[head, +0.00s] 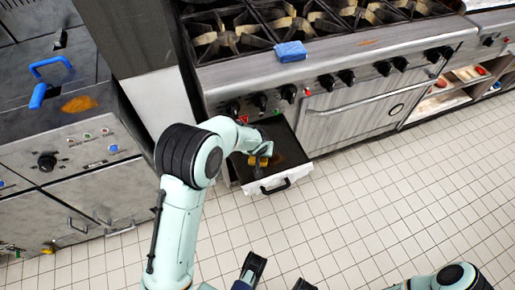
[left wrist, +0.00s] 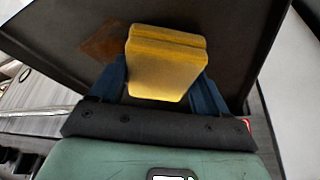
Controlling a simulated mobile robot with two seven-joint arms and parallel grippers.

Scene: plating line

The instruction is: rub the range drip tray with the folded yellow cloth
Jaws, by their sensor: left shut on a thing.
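The range drip tray (head: 297,157) is pulled out below the range front, a dark shallow pan with a white front and black handle. A rusty brown patch lies on its dark floor, which also fills the left wrist view (left wrist: 60,30). My left gripper (head: 260,153) is over the tray, shut on the folded yellow cloth (left wrist: 165,65). The cloth sits between the blue fingers, beside the brown patch. I cannot tell whether it touches the tray floor. My right gripper (head: 278,277) is at the bottom edge of the head view, its dark fingers apart and empty, away from the tray.
The range (head: 340,60) has black burners, front knobs and an oven door handle. A blue folded cloth (head: 291,51) lies on its front ledge. A steel counter unit (head: 60,150) at left bears a blue handle (head: 38,95) and an orange stain. The tiled floor is clear.

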